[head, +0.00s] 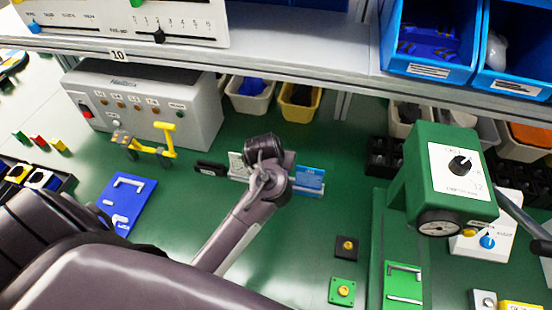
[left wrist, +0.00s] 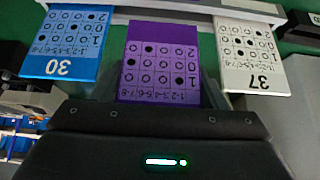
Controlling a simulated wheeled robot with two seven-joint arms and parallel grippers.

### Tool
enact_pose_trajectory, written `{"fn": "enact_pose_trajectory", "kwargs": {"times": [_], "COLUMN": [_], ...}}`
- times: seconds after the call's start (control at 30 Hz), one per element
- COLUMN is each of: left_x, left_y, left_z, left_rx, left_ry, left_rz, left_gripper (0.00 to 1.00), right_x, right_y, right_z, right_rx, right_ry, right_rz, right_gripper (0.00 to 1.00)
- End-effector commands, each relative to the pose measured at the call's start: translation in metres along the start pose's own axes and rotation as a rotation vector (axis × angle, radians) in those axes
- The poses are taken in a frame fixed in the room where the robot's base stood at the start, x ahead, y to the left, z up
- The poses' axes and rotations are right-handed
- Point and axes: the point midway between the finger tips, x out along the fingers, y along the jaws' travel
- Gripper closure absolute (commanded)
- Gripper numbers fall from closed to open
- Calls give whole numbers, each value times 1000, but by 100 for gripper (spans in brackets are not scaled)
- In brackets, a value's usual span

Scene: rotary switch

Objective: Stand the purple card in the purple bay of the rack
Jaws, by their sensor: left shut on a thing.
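The purple card (left wrist: 160,62), with rows of dots and numbers, shows in the left wrist view between a blue card (left wrist: 68,40) marked 30 and a white card (left wrist: 252,50) marked 37. My left gripper (left wrist: 158,102) is shut on the purple card's near end. The card's far end is at the pale rack edge (left wrist: 235,8); I cannot tell whether it sits in a bay. In the head view my left gripper (head: 268,172) is over the rack's middle and hides the purple card. The blue card (head: 310,178) and white card (head: 237,164) show either side. My right gripper is not in view.
A black block (head: 210,168) lies left of the rack. A grey control box (head: 140,105) and blue plate (head: 128,203) are further left. A green press (head: 448,180) stands at the right. A shelf (head: 300,55) overhangs behind. Green table is clear in front of the rack.

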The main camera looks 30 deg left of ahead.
Motion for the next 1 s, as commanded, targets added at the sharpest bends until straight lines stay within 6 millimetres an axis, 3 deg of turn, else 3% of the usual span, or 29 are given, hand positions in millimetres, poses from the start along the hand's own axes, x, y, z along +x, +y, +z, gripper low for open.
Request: {"fn": "enact_pose_trajectory", "kwargs": {"times": [1.0], "left_x": [0], "left_y": [0], "left_z": [0], "left_rx": [0], "left_ry": [0], "left_rz": [0], "left_gripper": [55], "right_x": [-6], "right_y": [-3], "right_z": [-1], "right_rx": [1], "right_ry": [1], "right_rz": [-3], "right_gripper": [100]}}
